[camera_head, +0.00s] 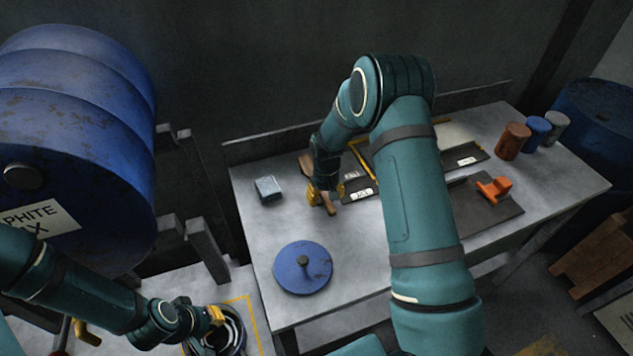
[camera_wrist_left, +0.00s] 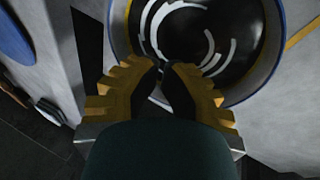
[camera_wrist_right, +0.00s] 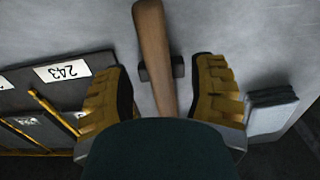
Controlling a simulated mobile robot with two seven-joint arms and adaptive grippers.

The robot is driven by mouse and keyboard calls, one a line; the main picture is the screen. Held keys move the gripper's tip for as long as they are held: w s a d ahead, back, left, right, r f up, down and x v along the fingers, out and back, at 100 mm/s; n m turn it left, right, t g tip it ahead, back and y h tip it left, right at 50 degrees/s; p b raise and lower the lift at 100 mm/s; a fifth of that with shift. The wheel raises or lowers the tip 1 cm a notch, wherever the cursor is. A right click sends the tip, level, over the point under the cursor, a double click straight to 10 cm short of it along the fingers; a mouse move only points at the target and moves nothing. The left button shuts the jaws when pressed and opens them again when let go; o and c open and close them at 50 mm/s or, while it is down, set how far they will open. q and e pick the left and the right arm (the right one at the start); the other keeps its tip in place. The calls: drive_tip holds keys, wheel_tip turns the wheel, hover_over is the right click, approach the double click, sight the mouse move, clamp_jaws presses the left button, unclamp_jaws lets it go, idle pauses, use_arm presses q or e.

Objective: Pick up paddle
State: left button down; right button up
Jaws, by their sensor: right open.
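The paddle's wooden handle (camera_wrist_right: 153,45) runs up the middle of the right wrist view and lies across a small dark block (camera_wrist_right: 160,69). In the head view the wooden paddle (camera_head: 305,163) is on the grey table, partly hidden by my right arm. My right gripper (camera_wrist_right: 160,90) is open, with one finger on each side of the handle and a gap to each. In the head view my right gripper (camera_head: 326,192) is low over the table. My left gripper (camera_wrist_left: 161,72) is at the near rim of a round bucket (camera_wrist_left: 262,65). Its fingertips are close together; whether it grips the rim is unclear.
A blue disc with a knob (camera_head: 300,268) lies at the table's front left. A small grey-blue block (camera_head: 267,187) is left of the paddle. Labelled trays, an orange tool (camera_head: 492,189) and several cans stand to the right.

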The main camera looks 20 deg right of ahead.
drive_tip(key=shift+f, duration=0.25)
clamp_jaws()
drive_tip(key=shift+r, duration=0.1)
